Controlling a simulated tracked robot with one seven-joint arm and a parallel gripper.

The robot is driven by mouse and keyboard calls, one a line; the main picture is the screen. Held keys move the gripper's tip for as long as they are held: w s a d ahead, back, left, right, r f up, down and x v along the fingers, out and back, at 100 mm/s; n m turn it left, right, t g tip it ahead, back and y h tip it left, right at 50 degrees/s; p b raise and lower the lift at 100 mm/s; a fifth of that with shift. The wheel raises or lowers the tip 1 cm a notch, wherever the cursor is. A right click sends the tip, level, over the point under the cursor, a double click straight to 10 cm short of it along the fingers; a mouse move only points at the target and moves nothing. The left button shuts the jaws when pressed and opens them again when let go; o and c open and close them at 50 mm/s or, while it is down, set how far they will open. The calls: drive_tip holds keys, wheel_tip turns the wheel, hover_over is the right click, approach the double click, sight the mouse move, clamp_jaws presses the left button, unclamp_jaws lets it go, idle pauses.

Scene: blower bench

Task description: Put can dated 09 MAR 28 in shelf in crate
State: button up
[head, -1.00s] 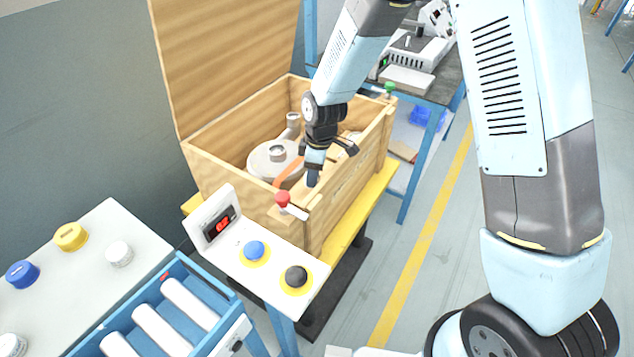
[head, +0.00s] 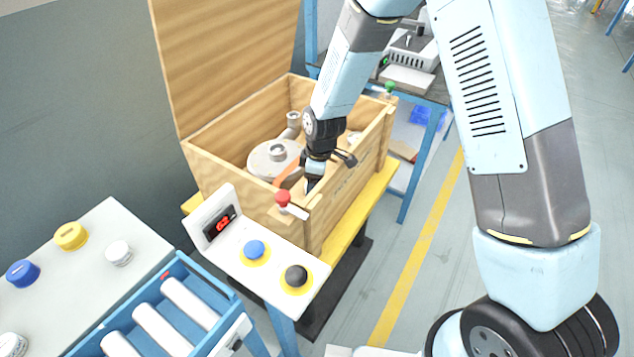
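The open wooden crate (head: 344,193) stands on a yellow-topped bench in the head view, its lid raised at the back. My gripper (head: 329,173) is over the crate's front right part, pointing down, with its dark fingers spread apart. No can shows between them. A grey round blower-like part (head: 262,160) and an orange strip (head: 288,175) are inside the crate. A shelf in the crate cannot be made out behind my gripper. No date is legible.
A control panel (head: 225,262) with a red display, a blue button and a black button sits before the crate. A red-knobbed lever (head: 283,198) is at the crate's near corner. A blue roller conveyor (head: 180,262) is at lower left.

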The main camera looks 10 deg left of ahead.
wheel_tip(320, 180, up, 12)
drive_tip(key=d, duration=0.1)
drive_tip(key=d+r+m+t, duration=0.2)
drive_tip(key=d+r+m, duration=0.2)
drive_tip(key=d+r, duration=0.65)
drive_tip(key=s+d+r+m+t, duration=0.1)
drive_tip(key=s+d+r+m, duration=0.3)
drive_tip(key=d+r, duration=0.35)
drive_tip(key=s+d+r+m+t, duration=0.1)
drive_tip(key=s+d+r+m, duration=0.4)
drive_tip(key=d, duration=0.4)
drive_tip(key=s+d+r+m, duration=0.2)
drive_tip(key=s+d, duration=0.2)
drive_tip(key=s+d+r+m+t+h, duration=0.1)
drive_tip(key=s+d+r+m, duration=0.1)
drive_tip(key=s+d+m, duration=0.1)
drive_tip(key=shift+s+d+t, duration=0.3)
drive_tip(key=shift+s+d, duration=0.2)
drive_tip(key=shift+s, duration=0.5)
drive_tip(key=shift+w, duration=0.15)
